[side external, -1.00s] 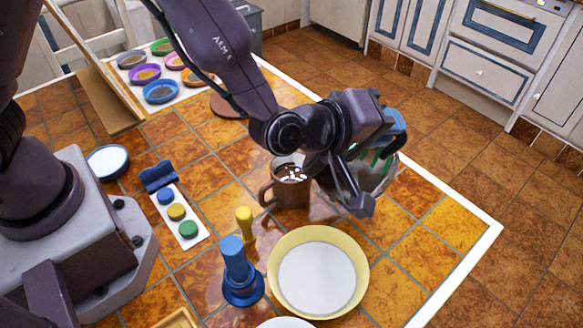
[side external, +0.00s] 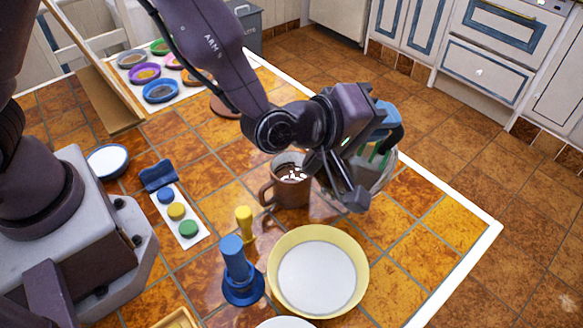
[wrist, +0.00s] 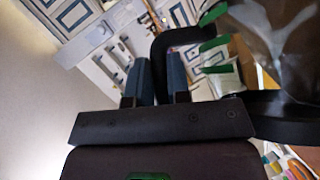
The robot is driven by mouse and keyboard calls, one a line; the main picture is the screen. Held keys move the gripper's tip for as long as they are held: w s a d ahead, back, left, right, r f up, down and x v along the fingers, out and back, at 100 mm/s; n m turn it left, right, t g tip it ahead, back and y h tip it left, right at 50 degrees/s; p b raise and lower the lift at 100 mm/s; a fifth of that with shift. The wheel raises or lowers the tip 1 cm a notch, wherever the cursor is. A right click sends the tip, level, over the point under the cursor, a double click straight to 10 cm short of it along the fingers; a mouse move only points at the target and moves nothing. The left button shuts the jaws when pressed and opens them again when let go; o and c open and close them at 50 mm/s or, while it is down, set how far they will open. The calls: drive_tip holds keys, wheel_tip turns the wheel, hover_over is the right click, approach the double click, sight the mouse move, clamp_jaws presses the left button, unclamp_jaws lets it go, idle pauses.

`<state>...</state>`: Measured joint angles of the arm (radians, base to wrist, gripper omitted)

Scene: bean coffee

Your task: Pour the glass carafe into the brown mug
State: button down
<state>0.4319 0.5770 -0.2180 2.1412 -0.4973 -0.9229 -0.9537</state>
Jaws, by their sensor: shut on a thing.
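The brown mug (side external: 291,192) stands upright on the tiled table, its handle to the left, with small white pieces showing inside. The glass carafe (side external: 384,176) is just to its right, partly hidden behind my wrist. My gripper (side external: 386,122) is shut on the carafe's black handle and holds it by the mug. In the wrist view, my two blue fingers (wrist: 160,80) are at the black handle, and the clear glass of the carafe (wrist: 285,40) fills the upper right. The carafe's mouth and contents are hard to make out.
A yellow-rimmed bowl (side external: 345,308) and a blue stand (side external: 241,287) are in front of the mug, with a small yellow object (side external: 244,222) near it. A button panel (side external: 178,213) lies left. Several colored dishes (side external: 161,91) stand behind. The table's right corner is clear.

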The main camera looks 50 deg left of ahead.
sight(395, 160)
drive_tip(key=shift+s+a+r+n+t+p, duration=0.35)
drive_tip(key=shift+a+r, duration=0.15)
drive_tip(key=shift+r, duration=0.1)
idle(1.0)
drive_tip(key=shift+s+a+r+n+t+h, duration=0.25)
drive_tip(key=shift+s+a, duration=0.15)
drive_tip(key=shift+a, duration=0.3)
drive_tip(key=shift+s+a+r+n+t+h, duration=0.25)
drive_tip(key=shift+s+a, duration=0.1)
drive_tip(key=shift+a, duration=0.35)
idle(1.0)
